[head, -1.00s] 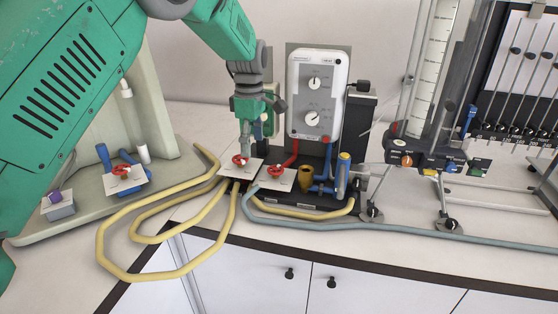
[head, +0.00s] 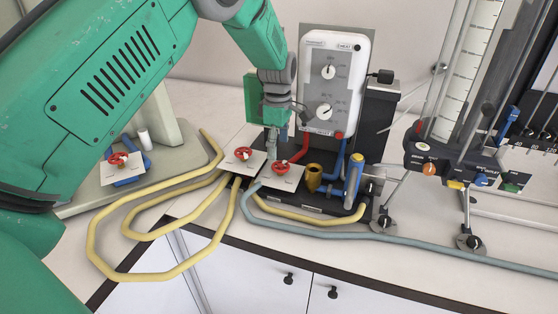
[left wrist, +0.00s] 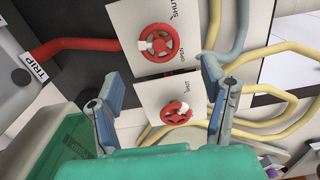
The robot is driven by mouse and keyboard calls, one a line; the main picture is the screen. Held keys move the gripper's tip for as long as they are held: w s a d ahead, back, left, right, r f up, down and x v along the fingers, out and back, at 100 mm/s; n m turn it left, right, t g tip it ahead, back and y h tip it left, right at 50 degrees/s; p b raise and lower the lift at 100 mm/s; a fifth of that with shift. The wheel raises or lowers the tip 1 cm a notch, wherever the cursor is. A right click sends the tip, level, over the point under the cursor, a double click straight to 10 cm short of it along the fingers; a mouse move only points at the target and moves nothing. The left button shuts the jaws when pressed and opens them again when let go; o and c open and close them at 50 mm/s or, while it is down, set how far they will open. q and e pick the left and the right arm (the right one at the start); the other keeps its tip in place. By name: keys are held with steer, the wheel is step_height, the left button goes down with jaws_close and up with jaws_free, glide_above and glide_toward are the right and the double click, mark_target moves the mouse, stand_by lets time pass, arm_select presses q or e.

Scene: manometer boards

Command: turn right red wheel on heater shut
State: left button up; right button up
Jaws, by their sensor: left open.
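The right red wheel (head: 281,168) sits on a white plate in front of the heater (head: 335,80). In the left wrist view the right red wheel (left wrist: 159,43), with a red pipe leading to its plate, lies just beyond the fingertips, near SHUT and OPEN lettering. The left red wheel (head: 243,153) is on its own plate; it shows lower in the left wrist view (left wrist: 176,112), between the spread fingers. My left gripper (head: 271,154) is open and empty, pointing down by the right wheel's plate. Contact cannot be told. My right gripper is not in view.
Yellow hoses (head: 150,275) loop over the counter edge at left. A grey hose (head: 420,243) runs along the front. A brass funnel (head: 314,178) and a blue, yellow-topped cylinder (head: 353,178) stand right of the wheels. Another red wheel (head: 118,159) is at far left.

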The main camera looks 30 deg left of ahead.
mark_target(280, 164)
arm_select(q)
steer(key=f, duration=0.2)
steer(key=d+f, duration=0.1)
steer(key=f, duration=0.1)
steer(key=shift+w+f, duration=0.15)
steer(key=shift+f, duration=0.1)
steer(key=shift+d+f+p, duration=0.2)
steer(key=shift+f+p, duration=0.1)
steer(key=shift+f, duration=0.25)
steer(key=shift+a+f, duration=0.15)
steer(key=shift+a, duration=0.25)
steer(key=shift+c, duration=0.9)
steer(key=shift+a, duration=0.15)
steer(key=c, duration=1)
steer(key=shift+o, duration=0.2)
